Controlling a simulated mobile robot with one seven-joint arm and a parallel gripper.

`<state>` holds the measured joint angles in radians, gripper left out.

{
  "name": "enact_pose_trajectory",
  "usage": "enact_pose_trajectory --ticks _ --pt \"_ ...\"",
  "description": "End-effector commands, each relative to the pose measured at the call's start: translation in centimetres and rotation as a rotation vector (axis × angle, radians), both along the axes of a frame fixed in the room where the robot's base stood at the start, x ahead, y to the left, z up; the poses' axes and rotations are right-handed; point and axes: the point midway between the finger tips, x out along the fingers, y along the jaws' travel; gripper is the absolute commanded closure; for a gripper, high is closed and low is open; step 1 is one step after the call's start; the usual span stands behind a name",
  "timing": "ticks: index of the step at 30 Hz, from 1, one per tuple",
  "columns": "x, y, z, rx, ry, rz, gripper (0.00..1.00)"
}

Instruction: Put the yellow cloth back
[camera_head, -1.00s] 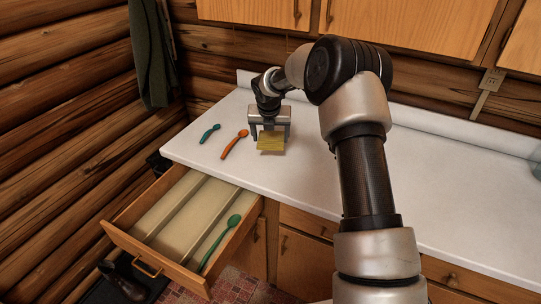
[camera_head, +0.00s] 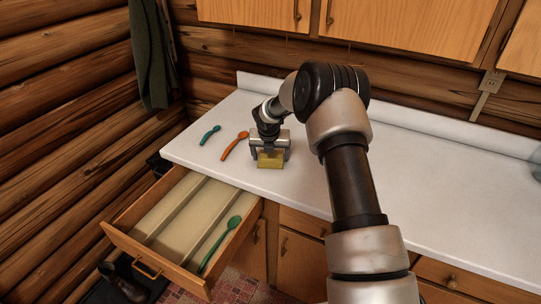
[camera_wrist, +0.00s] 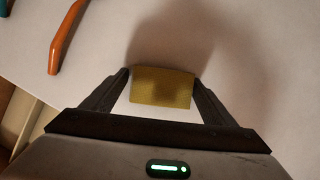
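The yellow cloth (camera_head: 270,160) is a small, flat-looking yellow piece at the front of the white counter, seen from the body camera. My gripper (camera_head: 270,153) has its two fingers on either side of it and points down. In the wrist view the cloth (camera_wrist: 162,87) spans the space between the fingertips (camera_wrist: 162,84), with almost no gap at its side edges. My gripper looks closed on it. I cannot tell exactly how high the cloth is above the counter.
An orange spoon (camera_head: 235,144) and a teal spoon (camera_head: 209,134) lie on the counter (camera_head: 330,185) left of my gripper. Below, an open drawer (camera_head: 150,262) has long compartments; a green spoon (camera_head: 219,246) lies in its right one. The counter's right side is mostly clear.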

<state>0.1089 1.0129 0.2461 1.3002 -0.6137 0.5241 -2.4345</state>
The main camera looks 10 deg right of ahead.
Motion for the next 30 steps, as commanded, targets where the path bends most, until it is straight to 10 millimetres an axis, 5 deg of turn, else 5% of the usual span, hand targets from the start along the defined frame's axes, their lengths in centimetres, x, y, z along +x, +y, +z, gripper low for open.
enact_pose_trajectory --ticks 14,30 --pt "-0.2 0.0 0.8 0.0 -0.001 0.0 0.07" --pt "-4.0 0.9 10.2 -0.001 -0.002 -0.001 0.07"
